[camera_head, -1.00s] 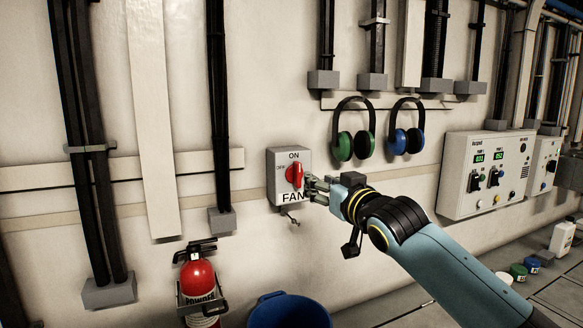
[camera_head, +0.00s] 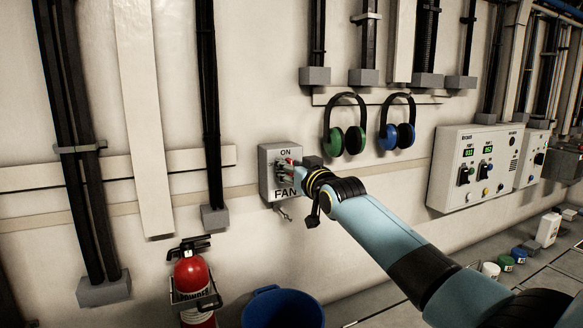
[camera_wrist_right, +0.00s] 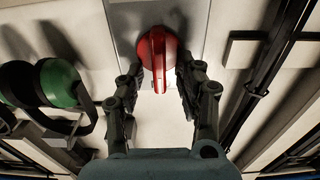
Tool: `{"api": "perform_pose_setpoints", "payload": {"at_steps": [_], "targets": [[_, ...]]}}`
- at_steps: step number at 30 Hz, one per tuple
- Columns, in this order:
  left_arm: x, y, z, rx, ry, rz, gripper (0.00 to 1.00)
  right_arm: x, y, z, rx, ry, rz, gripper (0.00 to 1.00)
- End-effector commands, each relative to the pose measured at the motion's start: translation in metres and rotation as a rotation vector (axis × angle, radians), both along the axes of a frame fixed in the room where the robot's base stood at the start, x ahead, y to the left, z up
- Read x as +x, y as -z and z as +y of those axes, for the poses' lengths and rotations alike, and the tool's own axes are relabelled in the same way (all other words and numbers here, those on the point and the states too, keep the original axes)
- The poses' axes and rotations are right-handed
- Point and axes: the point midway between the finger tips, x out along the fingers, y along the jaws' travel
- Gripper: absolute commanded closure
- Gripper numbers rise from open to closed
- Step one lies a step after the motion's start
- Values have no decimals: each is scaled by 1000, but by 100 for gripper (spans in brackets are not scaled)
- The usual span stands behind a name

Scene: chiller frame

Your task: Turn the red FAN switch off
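The grey FAN switch box (camera_head: 267,182) is on the wall, with ON printed at its top and FAN at its bottom. Its red knob (camera_head: 291,161) is mostly hidden by my right gripper (camera_head: 286,171) in the head view. In the right wrist view, the red knob (camera_wrist_right: 158,50) has a raised handle that runs up and down the picture. My right gripper's fingers (camera_wrist_right: 158,78) are spread, one on each side of the handle, with gaps visible between them and the handle. My left gripper is not in view.
Green earmuffs (camera_head: 334,142) and blue earmuffs (camera_head: 390,138) hang right of the box. A red extinguisher (camera_head: 194,277) and a blue bucket (camera_head: 284,311) are below. A control panel (camera_head: 447,191) is at the right. Dark pipes (camera_head: 209,110) run down the wall at left.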

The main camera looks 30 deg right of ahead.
Motion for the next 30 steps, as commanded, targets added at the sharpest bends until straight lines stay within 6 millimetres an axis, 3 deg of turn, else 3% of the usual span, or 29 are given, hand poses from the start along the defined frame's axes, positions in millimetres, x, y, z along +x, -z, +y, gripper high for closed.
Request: {"api": "perform_pose_setpoints", "payload": {"at_steps": [2,10,21,30], "targets": [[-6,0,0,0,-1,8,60,0,0,0,0,0,0,67],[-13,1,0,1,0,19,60,0,0,0,0,0,0,100],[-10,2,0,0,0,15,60,0,0,0,-21,0,1,100],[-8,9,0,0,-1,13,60,0,2,3,-177,1,11,100]]}}
